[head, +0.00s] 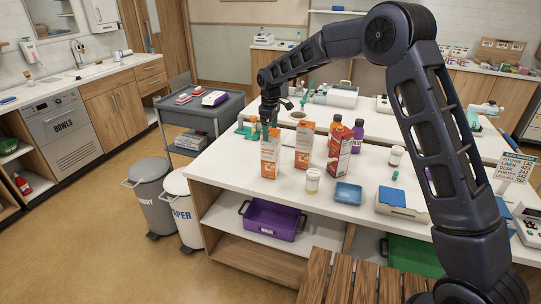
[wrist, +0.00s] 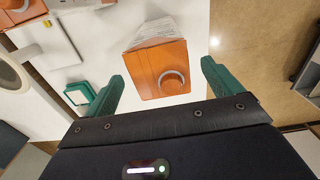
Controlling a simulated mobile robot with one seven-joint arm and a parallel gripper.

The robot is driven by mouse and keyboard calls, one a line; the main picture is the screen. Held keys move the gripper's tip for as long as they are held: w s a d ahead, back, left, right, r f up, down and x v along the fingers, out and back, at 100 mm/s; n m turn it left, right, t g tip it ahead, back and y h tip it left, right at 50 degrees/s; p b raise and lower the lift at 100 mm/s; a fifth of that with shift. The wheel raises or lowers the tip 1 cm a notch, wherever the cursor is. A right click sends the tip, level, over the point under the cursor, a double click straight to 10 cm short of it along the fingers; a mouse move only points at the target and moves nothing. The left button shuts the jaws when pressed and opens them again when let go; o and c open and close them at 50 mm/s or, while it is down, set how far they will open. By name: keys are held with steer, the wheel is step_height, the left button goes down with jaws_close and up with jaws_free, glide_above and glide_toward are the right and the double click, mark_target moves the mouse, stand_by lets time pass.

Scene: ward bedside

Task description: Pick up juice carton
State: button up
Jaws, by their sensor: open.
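The left orange-and-white carton (head: 270,158) is near the counter's left front edge. I cannot read which is juice. My gripper (head: 266,126) points down at the top of the left carton. In the wrist view an orange carton top with a round cap (wrist: 160,68) lies between the green fingers, with gaps on both sides. The gripper is open and holds nothing.
A blue tray (head: 348,193) is to the right on the counter (head: 230,165). A grey cart (head: 205,118) and bins (head: 150,195) stand left.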

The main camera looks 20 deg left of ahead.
mark_target(270, 139)
steer(key=shift+f, duration=2.6)
jaws_close()
steer(key=shift+r, duration=0.1)
